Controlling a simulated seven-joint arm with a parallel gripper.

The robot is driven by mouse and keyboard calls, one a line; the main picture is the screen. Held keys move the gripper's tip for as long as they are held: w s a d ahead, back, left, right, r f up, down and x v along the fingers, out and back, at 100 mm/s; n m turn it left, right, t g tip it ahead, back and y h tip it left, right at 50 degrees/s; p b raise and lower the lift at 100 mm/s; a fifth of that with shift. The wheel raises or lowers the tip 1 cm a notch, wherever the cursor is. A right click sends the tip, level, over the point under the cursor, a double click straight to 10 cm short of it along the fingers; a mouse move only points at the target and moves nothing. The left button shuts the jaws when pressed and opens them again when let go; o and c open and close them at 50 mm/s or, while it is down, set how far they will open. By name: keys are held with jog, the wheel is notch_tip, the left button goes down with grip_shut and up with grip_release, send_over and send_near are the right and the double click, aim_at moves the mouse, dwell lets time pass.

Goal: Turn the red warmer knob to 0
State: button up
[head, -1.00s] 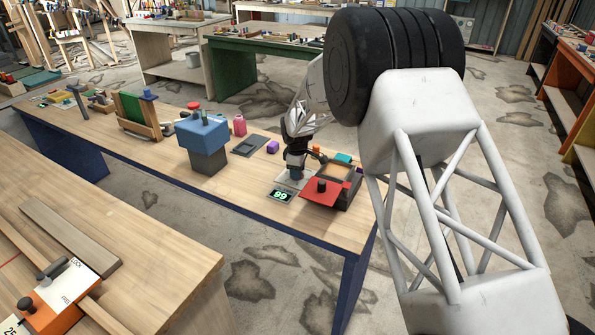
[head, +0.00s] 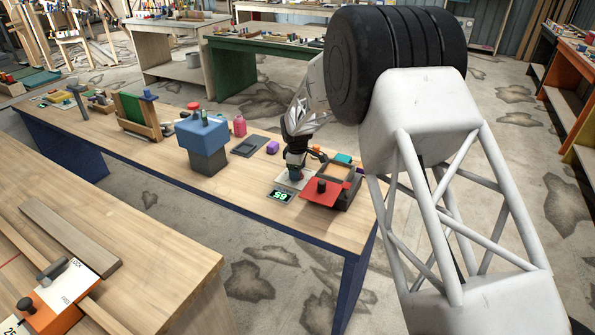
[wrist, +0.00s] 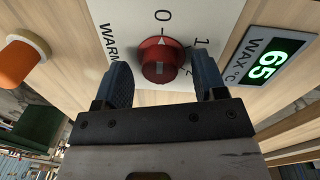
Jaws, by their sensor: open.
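The red warmer knob (wrist: 162,60) sits on a white panel (wrist: 200,14) marked 0, 1, 2 and partly "WARM". Its pale pointer faces the 0 mark. My gripper (wrist: 163,88) is open, with one blue finger on each side of the knob and a visible gap to it on both sides. Beside the panel, a display (wrist: 268,58) labelled WAX °C reads 65. In the head view my gripper (head: 296,172) is down at the panel and hides the knob; the display (head: 281,196) shows in front of it.
A red plate with a black knob (head: 321,191) and a dark open box (head: 345,188) stand close to the right of my gripper. Bare bench lies left of the display.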

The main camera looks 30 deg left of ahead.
jog(key=shift+s+r, duration=0.15)
jog(key=shift+r, duration=1.7)
jog(key=shift+s+r, duration=0.1)
jog(key=shift+r, duration=1.7)
jog(key=shift+d, duration=0.1)
